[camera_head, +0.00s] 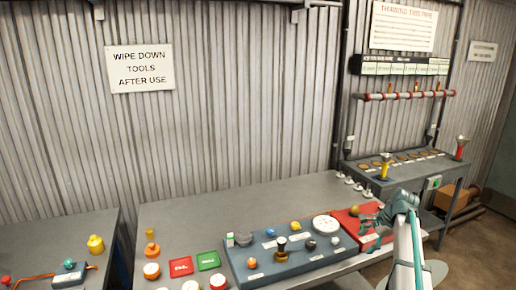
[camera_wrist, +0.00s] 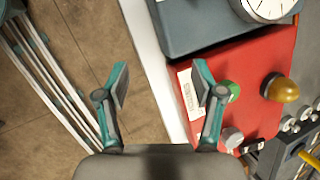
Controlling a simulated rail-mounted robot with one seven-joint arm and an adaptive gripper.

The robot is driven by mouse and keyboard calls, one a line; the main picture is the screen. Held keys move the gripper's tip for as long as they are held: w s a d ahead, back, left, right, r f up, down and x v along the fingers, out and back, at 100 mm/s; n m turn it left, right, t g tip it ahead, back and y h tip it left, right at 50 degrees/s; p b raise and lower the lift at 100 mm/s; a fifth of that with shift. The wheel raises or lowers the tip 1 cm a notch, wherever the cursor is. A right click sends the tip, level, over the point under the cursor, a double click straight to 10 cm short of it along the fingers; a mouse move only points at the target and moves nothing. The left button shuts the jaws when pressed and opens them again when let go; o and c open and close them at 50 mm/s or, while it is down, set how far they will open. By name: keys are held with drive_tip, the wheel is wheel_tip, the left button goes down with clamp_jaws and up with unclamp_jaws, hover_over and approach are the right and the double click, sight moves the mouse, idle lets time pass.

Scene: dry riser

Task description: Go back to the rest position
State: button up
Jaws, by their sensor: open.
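My gripper (camera_wrist: 161,84) is open and empty in the wrist view, its two teal-and-grey fingers spread apart. It hangs over the front edge of the bench, with the left finger over the brown floor and the right finger over a red panel (camera_wrist: 245,70). In the head view my gripper (camera_head: 384,212) is at the right end of the bench, in front of the red panel (camera_head: 346,217). Whether it touches anything there I cannot tell.
The grey bench (camera_head: 190,215) carries a blue-grey board (camera_head: 240,268) with several knobs and a round white dial (camera_head: 326,224). A side table (camera_head: 408,174) stands right. Floor (camera_wrist: 100,30) is open in front.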

drive_tip(key=s+d+f+m+t+y+b, duration=0.15)
drive_tip(key=s+d+f, duration=0.25)
drive_tip(key=d+f, duration=0.4)
drive_tip(key=s+a+f+n+g+p, duration=0.2)
drive_tip(key=s+a+f+n, duration=0.1)
drive_tip(key=s+a+f, duration=0.55)
drive_tip(key=s+a+f+n+g+p, duration=0.1)
drive_tip(key=s+a+f+n+g, duration=0.35)
drive_tip(key=a+f, duration=0.75)
drive_tip(key=s+a+f+n+g+h+p, duration=0.1)
drive_tip(key=s+a+f, duration=0.2)
drive_tip(key=s, duration=0.4)
drive_tip(key=s+a+f+n+h+p, duration=0.1)
drive_tip(key=s+a+f+n, duration=0.1)
drive_tip(key=s+f, duration=0.3)
drive_tip(key=s+a+f+n+g+h+p, duration=0.1)
drive_tip(key=s+a+f, duration=0.15)
drive_tip(key=s, duration=0.55)
drive_tip(key=s+a+n+g+h+p, duration=0.1)
drive_tip(key=s+n, duration=0.5)
drive_tip(key=s, duration=1.1)
drive_tip(key=shift+s+a+f+g+h+p, duration=0.25)
drive_tip(key=shift+s+a+g+h+p, duration=0.25)
drive_tip(key=shift+a+g, duration=0.3)
drive_tip(key=shift+w, duration=0.2)
